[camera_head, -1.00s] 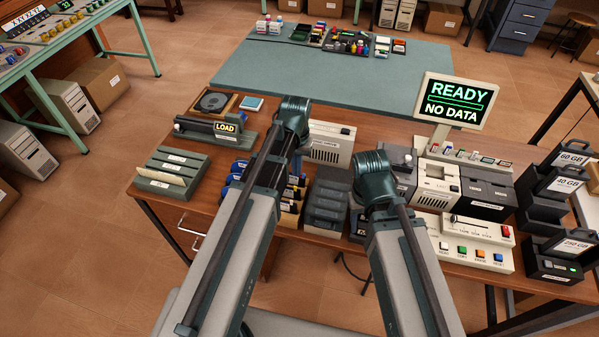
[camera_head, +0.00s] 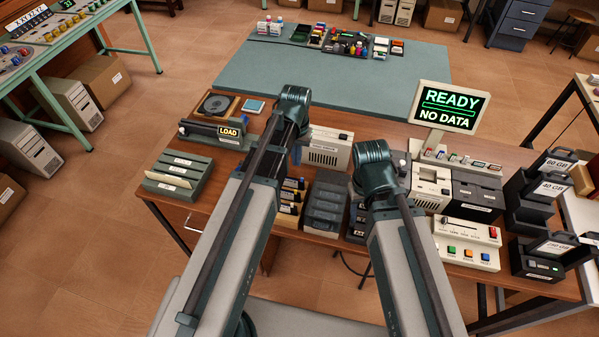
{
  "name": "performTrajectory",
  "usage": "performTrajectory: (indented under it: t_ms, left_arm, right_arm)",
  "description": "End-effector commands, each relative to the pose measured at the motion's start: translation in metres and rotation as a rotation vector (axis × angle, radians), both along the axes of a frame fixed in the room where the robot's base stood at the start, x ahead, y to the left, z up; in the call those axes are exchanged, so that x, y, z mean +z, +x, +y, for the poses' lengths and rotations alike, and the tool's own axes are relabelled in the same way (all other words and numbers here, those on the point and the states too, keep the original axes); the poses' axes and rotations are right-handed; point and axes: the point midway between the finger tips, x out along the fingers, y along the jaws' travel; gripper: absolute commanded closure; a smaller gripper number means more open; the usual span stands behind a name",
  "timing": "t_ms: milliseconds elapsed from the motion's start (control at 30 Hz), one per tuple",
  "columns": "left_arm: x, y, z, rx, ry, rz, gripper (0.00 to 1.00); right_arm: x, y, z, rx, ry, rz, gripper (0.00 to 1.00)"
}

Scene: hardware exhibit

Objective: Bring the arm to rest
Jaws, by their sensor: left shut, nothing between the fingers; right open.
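My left arm (camera_head: 235,225) reaches up from the bottom of the head view to a dark green joint (camera_head: 290,97) over the wooden desk. My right arm (camera_head: 403,270) reaches up to a similar joint (camera_head: 375,165), lower and further right. Both arms appear bent at these joints, with what lies beyond mostly hidden behind them. I cannot make out the fingers of either gripper. No object is seen held by either arm.
The wooden desk (camera_head: 160,210) is crowded. It bears a READY / NO DATA screen (camera_head: 450,105), a green slotted rack (camera_head: 180,172), a LOAD unit (camera_head: 215,132), a beige button panel (camera_head: 467,243) and dark drive holders (camera_head: 530,205). A teal mat (camera_head: 280,75) lies behind, partly bare.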

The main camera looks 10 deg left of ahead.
Motion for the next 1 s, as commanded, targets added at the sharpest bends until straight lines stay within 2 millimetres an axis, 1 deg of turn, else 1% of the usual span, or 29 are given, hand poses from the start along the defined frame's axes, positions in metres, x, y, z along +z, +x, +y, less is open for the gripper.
performTrajectory:
  t_ms: [200,267,367,400,500,600,700,800,1000]
  left_arm:
    - [-0.001,0.0,0.0,0.0,0.0,0.0,1.0]
    - [-0.003,-0.006,-0.005,-0.01,0.002,0.002,1.0]
    - [-0.01,-0.034,-0.027,-0.065,0.018,0.01,1.0]
    - [-0.014,-0.05,-0.038,-0.097,0.03,0.014,1.0]
    - [-0.022,-0.089,-0.063,-0.177,0.057,0.026,1.0]
    - [-0.028,-0.119,-0.079,-0.241,0.081,0.033,1.0]
    - [-0.03,-0.138,-0.088,-0.281,0.097,0.038,1.0]
    - [-0.03,-0.144,-0.091,-0.298,0.104,0.04,1.0]
    - [-0.03,-0.143,-0.092,-0.298,0.105,0.04,1.0]
  right_arm:
    - [-0.001,0.0,0.0,0.0,0.0,0.0,0.5]
    - [-0.003,0.0,0.0,0.0,0.0,0.0,0.5]
    - [-0.01,0.0,0.0,0.0,0.0,0.0,0.5]
    - [-0.014,0.0,0.0,0.0,0.0,0.0,0.5]
    - [-0.023,0.0,0.0,-0.001,0.0,0.0,0.5]
    - [-0.028,0.0,0.0,-0.001,0.0,0.0,0.5]
    - [-0.031,0.0,0.0,-0.001,0.0,0.0,0.5]
    - [-0.032,0.0,0.0,-0.001,0.0,0.0,0.5]
    - [-0.031,0.0,0.0,-0.001,0.0,0.0,0.5]
